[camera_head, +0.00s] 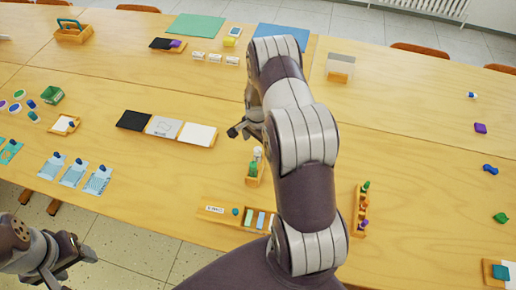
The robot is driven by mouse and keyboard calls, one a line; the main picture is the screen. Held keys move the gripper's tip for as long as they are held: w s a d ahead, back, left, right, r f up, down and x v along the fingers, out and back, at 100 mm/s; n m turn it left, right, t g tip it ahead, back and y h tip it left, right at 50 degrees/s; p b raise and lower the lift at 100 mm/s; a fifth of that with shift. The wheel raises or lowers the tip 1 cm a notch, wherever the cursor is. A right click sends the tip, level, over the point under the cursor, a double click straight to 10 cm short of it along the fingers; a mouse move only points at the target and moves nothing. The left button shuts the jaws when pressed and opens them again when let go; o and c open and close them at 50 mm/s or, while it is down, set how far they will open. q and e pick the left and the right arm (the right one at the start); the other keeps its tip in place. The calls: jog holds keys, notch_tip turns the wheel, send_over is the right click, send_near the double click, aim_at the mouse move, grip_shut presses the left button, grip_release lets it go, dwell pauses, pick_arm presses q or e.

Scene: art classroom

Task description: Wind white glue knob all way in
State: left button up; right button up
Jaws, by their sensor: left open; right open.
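A small wooden holder (254,179) stands on the table near the middle, just left of my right arm. It carries a green piece (253,169) and a small white upright piece (258,153), which may be the white glue knob; the view is too small to be sure. My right gripper (239,130) is open, up and left of the holder, and looks apart from it. It is partly hidden by my own arm. My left gripper (76,266) is open and empty at the lower left, off the table's front edge and far from the holder.
A wooden tray (222,215) with blue and green pieces lies in front of the holder. A rack (358,213) of coloured pieces stands right of my arm. Black, grey and white cards (165,127) lie on the left. The table between cards and holder is clear.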

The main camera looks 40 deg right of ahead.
aim_at(258, 151)
jog(key=m, duration=0.7)
jog(key=shift+f+b, duration=0.35)
jog(key=shift+f, duration=0.35)
jog(key=shift+f+b, duration=0.1)
jog(key=shift+b, duration=0.25)
jog(key=shift+f, duration=0.4)
